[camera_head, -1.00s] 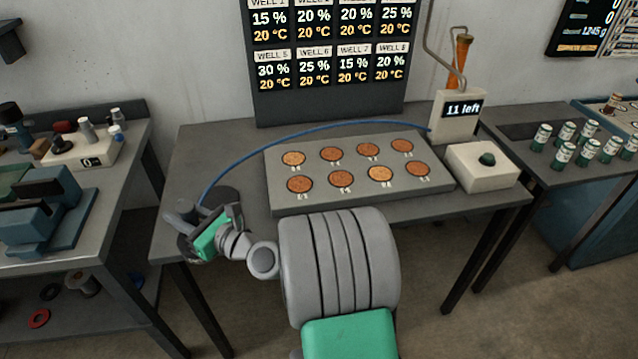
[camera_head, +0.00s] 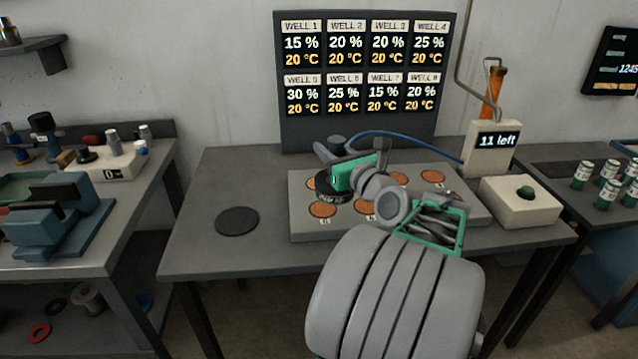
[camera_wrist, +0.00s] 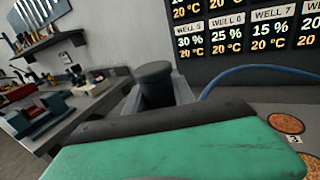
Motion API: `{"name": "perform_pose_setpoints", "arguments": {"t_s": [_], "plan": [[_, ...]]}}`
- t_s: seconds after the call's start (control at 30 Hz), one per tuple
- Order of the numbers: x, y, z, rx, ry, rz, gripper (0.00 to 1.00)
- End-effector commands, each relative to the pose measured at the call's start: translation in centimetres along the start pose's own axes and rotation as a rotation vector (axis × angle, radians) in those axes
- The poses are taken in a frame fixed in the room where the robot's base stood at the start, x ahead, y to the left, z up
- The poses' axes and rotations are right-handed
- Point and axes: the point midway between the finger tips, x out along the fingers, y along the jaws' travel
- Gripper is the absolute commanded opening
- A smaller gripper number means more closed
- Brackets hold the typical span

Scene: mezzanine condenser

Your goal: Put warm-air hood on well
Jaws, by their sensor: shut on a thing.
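My gripper (camera_head: 338,166) is shut on the dark round warm-air hood (camera_head: 328,190), whose blue hose (camera_head: 400,136) trails behind to the right. The hood is over the left part of the grey well block (camera_head: 303,230) and hides some wells there; I cannot tell whether it touches the block. In the wrist view a dark cylindrical part of the hood (camera_wrist: 155,84) stands up beyond the green gripper body. Orange-brown filled wells (camera_head: 322,210) show around the hood, and another (camera_wrist: 286,123) shows at right in the wrist view.
A dark round pad (camera_head: 237,221) lies bare on the table left of the block. A display board (camera_head: 362,70) lists the wells, all at 20 °C. A white button box (camera_head: 520,203) and an "11 left" dispenser (camera_head: 492,142) stand to the right.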

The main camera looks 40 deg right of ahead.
Motion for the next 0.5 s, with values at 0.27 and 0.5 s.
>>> {"name": "perform_pose_setpoints", "arguments": {"t_s": [0.27, 0.5], "plan": [[6.1, -0.7, -5.1, 0.0, -0.002, 0.002, 0.0], [8.0, -1.0, -7.3, -0.002, -0.002, 0.002, 0.0]]}}
